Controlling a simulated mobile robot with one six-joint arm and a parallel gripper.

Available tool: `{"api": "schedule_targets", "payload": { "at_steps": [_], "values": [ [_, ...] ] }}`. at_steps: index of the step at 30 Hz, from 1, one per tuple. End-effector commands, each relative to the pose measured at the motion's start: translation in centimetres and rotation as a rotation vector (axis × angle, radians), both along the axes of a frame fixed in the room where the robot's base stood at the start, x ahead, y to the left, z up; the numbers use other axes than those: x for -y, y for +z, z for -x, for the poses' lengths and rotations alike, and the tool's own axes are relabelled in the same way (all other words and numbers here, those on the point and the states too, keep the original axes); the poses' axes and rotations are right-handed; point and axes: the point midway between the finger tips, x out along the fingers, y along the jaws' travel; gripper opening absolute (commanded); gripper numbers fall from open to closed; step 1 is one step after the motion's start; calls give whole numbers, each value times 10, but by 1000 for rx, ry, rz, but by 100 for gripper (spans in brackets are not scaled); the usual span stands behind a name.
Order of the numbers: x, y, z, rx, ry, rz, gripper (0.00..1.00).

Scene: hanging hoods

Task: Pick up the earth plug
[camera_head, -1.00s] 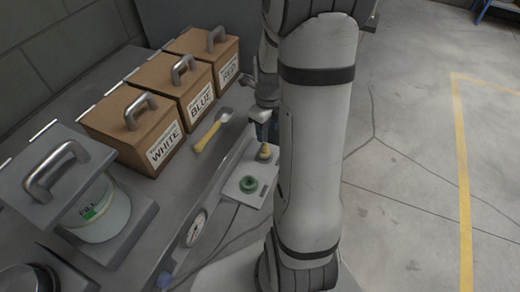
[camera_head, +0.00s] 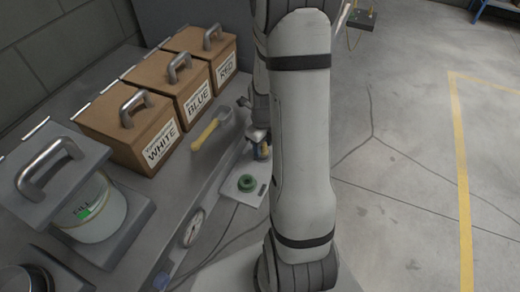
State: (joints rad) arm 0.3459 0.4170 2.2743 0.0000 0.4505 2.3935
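A light plate (camera_head: 257,165) at the bench edge bears a green ring-shaped piece (camera_head: 247,183) and, farther back, a small brass-yellow piece (camera_head: 264,152). I cannot tell for sure which is the earth plug; the brass piece looks plug-like. My gripper (camera_head: 260,148) points down at the brass piece, its fingers beside or around it and hiding part of it. Whether the fingers are closed on it is too small to see. The green piece stands clear of my gripper, nearer the camera.
A yellow-handled scoop (camera_head: 210,131) lies left of the plate. Boxes labelled WHITE (camera_head: 128,130), BLUE (camera_head: 180,90) and RED (camera_head: 215,55) line the bench. A cable runs below the plate. The floor on the right is open.

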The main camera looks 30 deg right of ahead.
Motion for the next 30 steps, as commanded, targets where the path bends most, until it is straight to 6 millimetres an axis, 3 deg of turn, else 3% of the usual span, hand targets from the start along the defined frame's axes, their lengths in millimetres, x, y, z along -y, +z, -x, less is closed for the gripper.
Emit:
{"api": "schedule_targets", "payload": {
  "at_steps": [15,23,30],
  "values": [
    [0,0,0,0,-1,0,0],
    [1,2,0,1,-1,1,0],
    [1,40,-1,7,-1,3,0]
  ]
}}
